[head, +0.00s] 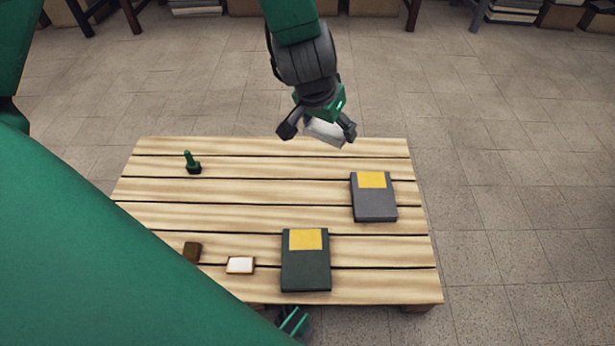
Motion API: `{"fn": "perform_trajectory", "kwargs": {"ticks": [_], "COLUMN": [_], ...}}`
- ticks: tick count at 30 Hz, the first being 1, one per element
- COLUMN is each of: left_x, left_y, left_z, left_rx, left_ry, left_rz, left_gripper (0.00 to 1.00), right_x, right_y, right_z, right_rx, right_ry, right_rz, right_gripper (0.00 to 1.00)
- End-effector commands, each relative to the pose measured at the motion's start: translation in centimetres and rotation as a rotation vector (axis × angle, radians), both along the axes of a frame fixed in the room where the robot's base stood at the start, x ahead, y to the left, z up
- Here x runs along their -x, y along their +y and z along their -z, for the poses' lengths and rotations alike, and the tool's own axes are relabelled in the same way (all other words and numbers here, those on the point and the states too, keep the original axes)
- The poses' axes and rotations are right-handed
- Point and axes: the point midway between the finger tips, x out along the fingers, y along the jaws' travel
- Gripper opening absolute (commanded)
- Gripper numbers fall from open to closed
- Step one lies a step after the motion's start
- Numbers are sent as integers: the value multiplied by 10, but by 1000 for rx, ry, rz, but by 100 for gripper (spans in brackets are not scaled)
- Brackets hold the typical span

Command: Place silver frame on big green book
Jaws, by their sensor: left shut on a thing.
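My left gripper (318,133) hangs above the far edge of the table, right of its middle. It is shut on a pale silver-white thing, which looks like the silver frame (326,132); the fingers and wrist hide part of it. The big green book (304,271), dark green with a yellow patch, lies flat near the table's front edge. It is nearer the camera than the gripper and apart from it.
The slatted wooden table (240,215) also bears a grey book (375,206) with a yellow patch, a green figurine (191,162), a brown block (192,252) and a small white, brown-edged piece (240,265) just left of the green book. The table's middle is clear.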

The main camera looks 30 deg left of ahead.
Motion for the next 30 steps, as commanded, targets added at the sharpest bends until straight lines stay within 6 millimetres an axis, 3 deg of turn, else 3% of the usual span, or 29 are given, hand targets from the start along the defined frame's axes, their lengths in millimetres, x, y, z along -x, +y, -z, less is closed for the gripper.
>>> {"fn": "perform_trajectory", "kwargs": {"ticks": [5,15,24,30], "left_x": [-12,-20,8,32], "left_y": [-6,-1,17,29], "left_z": [46,173,288,338], "left_rx": [6,26,16,1], "left_ry": [12,21,17,8], "left_rz": [-57,-241,-419,-504], "left_gripper": [44,44,44,44], "right_x": [0,0,0,0], "right_y": [0,0,0,0], "right_z": [1,1,2,2], "right_rx": [0,0,0,0], "right_ry": [1,1,0,0], "right_rz": [-1,0,0,0], "right_gripper": [40,40,40,40]}}
